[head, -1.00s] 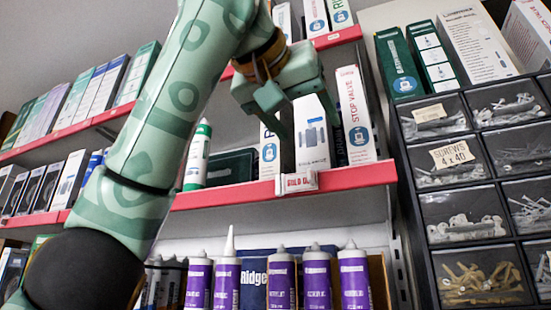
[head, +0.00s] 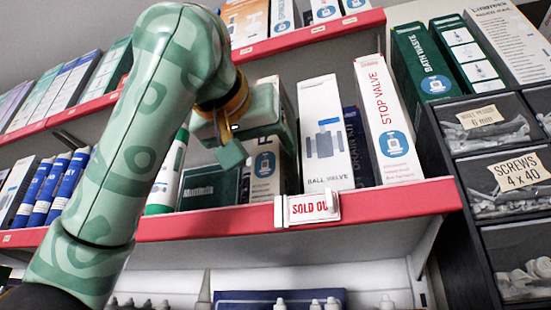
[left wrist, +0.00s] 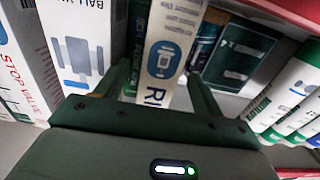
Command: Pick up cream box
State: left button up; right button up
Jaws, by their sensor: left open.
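The cream box (head: 264,168), with a blue round mark, stands upright on the middle shelf between a dark green box (head: 208,188) and the white Ball Valve box (head: 325,135). My left gripper (head: 240,150) is in front of its upper part and hides some of it. In the left wrist view the cream box (left wrist: 168,55) shows between the two spread fingers of my left gripper (left wrist: 158,82). The gripper is open, and I cannot tell whether a finger touches the box. My right gripper is not in view.
The Stop Valve box (head: 388,125) stands further right. A white tube (head: 168,175) stands left of the dark green box. The red shelf edge (head: 380,203) carries a Sold Out tag (head: 313,208). Another shelf hangs above, and parts drawers (head: 505,180) stand at right.

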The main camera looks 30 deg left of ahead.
pick_arm(q)
jog(key=shift+w, duration=0.25)
jog(key=shift+w+a+r+p, duration=0.1)
jog(key=shift+w+r+p, duration=0.05)
jog(key=shift+w+p, duration=0.2)
jog(key=p+x, duration=0.2)
jog(key=x, duration=0.1)
jog(key=shift+w+a+p, duration=0.15)
jog(key=shift+w+p, duration=0.25)
jog(key=shift+w+a, duration=0.1)
jog(key=shift+w, duration=0.25)
jog(key=shift+s, duration=0.15)
jog(key=c, duration=1.2)
